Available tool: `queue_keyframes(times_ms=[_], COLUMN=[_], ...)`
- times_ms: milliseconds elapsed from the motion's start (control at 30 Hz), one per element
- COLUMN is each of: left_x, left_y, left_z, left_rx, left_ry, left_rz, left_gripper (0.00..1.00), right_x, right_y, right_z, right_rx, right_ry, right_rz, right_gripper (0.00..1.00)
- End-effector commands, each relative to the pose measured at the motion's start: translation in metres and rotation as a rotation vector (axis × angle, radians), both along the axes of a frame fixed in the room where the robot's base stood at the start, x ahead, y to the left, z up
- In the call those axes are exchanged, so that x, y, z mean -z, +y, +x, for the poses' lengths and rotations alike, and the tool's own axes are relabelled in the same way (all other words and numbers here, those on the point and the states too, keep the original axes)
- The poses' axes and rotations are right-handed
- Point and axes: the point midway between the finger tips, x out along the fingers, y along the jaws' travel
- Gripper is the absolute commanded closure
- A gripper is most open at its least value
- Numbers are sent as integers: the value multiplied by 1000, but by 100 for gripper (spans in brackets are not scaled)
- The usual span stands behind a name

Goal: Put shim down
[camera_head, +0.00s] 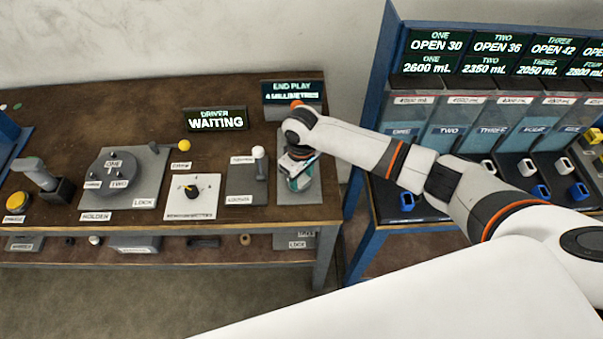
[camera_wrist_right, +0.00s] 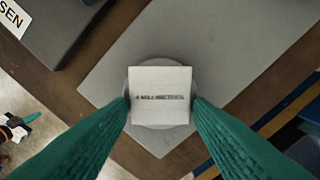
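The shim (camera_wrist_right: 160,88) shows in the right wrist view as a white square marked "4 MILLIMETRES" with a round grey disc around and under it. My right gripper (camera_wrist_right: 160,110) has its teal fingers against both sides of it. In the head view my right gripper (camera_head: 299,182) points down over a grey plate (camera_head: 315,215) at the right end of the brown bench, and its wrist hides the shim. I cannot tell whether the shim touches the plate. My left gripper is not in view.
An "END PLAY 4 MILLIMETRES" display (camera_head: 292,92) stands behind the plate. A lever box (camera_head: 246,184), a dial panel (camera_head: 191,196) and a holder plate (camera_head: 136,180) stand to the left. A blue-framed rack (camera_head: 357,225) with labelled bins is close on the right.

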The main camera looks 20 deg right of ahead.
Motion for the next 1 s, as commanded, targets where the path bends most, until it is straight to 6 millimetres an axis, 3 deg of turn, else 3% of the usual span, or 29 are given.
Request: queue_keyframes(times_ms=[100, 467, 1000], left_x=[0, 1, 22], left_y=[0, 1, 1], left_z=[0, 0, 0], left_rx=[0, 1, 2], left_ry=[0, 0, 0], left_rz=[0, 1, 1], left_gripper=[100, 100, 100], right_x=[0, -7, -107], right_y=[0, 1, 1], right_z=[0, 1, 1], right_rx=[0, -1, 0], right_ry=[0, -2, -3], right_rz=[0, 2, 2], right_gripper=[38, 38, 38])
